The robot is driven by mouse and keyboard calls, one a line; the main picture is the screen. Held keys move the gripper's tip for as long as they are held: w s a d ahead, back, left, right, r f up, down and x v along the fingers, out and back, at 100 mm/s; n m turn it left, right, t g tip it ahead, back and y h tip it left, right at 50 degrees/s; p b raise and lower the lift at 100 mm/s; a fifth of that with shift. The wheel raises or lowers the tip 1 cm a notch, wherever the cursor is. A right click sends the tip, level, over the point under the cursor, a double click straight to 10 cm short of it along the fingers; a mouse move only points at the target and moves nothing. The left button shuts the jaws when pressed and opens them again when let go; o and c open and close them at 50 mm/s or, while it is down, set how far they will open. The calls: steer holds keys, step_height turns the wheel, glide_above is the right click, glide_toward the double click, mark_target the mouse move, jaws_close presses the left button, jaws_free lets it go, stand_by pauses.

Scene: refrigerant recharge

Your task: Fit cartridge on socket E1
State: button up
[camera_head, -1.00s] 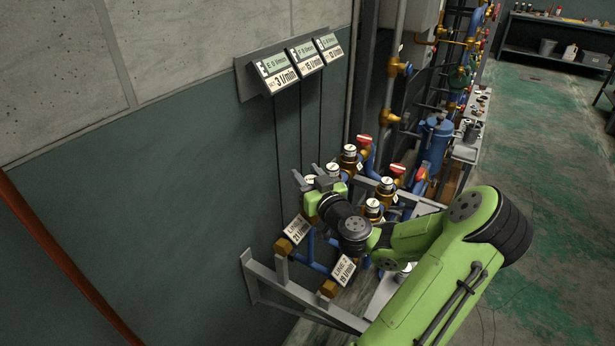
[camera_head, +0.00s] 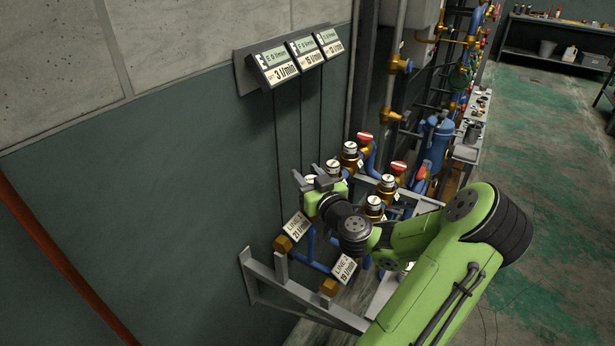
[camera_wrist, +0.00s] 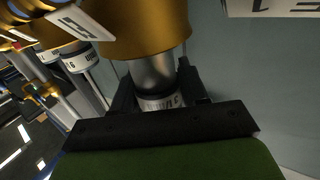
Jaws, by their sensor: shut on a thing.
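My gripper (camera_head: 316,184) is at the left end of the valve group near the wall. In the wrist view my gripper (camera_wrist: 158,98) is shut on the cartridge (camera_wrist: 152,75), a grey metal cylinder with a white lettered band between the fingers. A large brass body (camera_wrist: 145,28) lies directly against the cartridge's far end. I cannot tell whether the cartridge is fully seated in it. My gripper and wrist hide most of the cartridge and its socket in the head view. The socket's own label cannot be read clearly; a white plate (camera_wrist: 275,7) is partly in the wrist view.
Neighbouring brass units with white-topped cylinders (camera_head: 350,148) and red-handled valves (camera_head: 398,168) stand close to the right. Tilted signs (camera_head: 298,227) and (camera_head: 344,268), a sign too, sit in front on a grey bracket (camera_head: 252,280). Three flow displays (camera_head: 279,70) hang on the wall above.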

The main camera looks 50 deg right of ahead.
steer(key=shift+f+b, duration=0.35)
steer(key=shift+b, duration=0.05)
steer(key=shift+f+b, duration=0.35)
steer(key=shift+b, duration=0.05)
steer(key=shift+f+b, duration=0.25)
steer(key=shift+b, duration=0.15)
steer(key=o, duration=1.2)
steer(key=b+v, duration=0.8)
steer(key=v, duration=0.4)
